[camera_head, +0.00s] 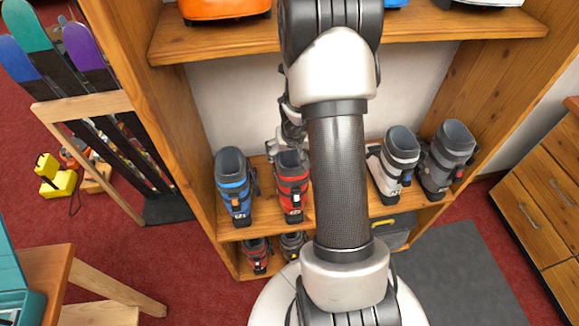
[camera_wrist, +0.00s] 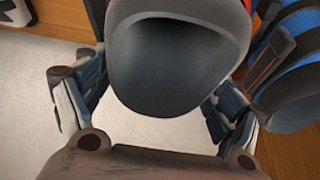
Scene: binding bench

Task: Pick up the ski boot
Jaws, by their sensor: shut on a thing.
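The red ski boot (camera_head: 291,190) stands on the middle shelf of the wooden rack, to the right of a blue boot. Its dark grey cuff and round opening fill the middle of the wrist view (camera_wrist: 180,60), with a bit of red at the top edge. My gripper (camera_head: 283,148) is at the top of this boot, partly hidden behind my own arm. In the wrist view its two fingers (camera_wrist: 150,100) lie on either side of the cuff, shut on it. The boot's sole appears to be at shelf level.
The blue boot (camera_head: 234,186) stands close on the left; it also shows at right in the wrist view (camera_wrist: 295,75). A white boot (camera_head: 394,163) and a grey boot (camera_head: 447,158) stand to the right. The upper shelf (camera_head: 210,47) overhangs. Smaller boots (camera_head: 257,254) stand below.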

